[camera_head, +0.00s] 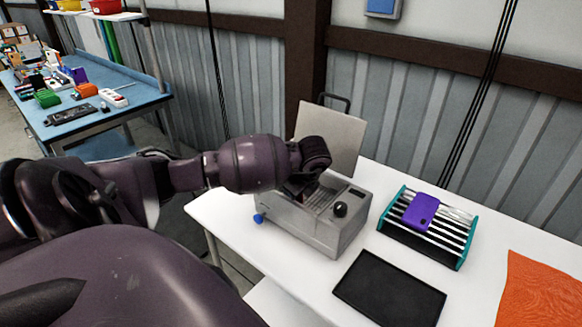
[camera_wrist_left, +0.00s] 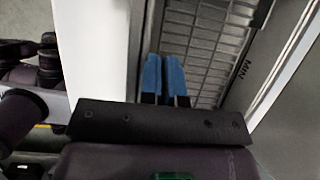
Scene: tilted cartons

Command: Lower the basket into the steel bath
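The steel bath (camera_head: 318,232) is an open grey metal box on the white table, its lid (camera_head: 331,137) raised at the back. The basket (camera_head: 324,200) is a wire mesh that shows within the bath's opening. In the left wrist view the mesh (camera_wrist_left: 205,48) lies beside an inner wall marked MIN. My left gripper (camera_head: 302,188) is over the bath's left end, partly hidden by my wrist. Its blue fingers (camera_wrist_left: 163,76) are close together at the mesh's edge; the part between them is hidden. The basket's depth is unclear. My right gripper is not in view.
A black tray (camera_head: 389,289) and a teal-ended rack (camera_head: 428,228) bearing a purple object (camera_head: 421,211) stand right of the bath. An orange cloth (camera_head: 538,291) lies at far right. A blue knob (camera_head: 259,218) projects at the bath's left. A cluttered blue bench (camera_head: 95,122) stands at back left.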

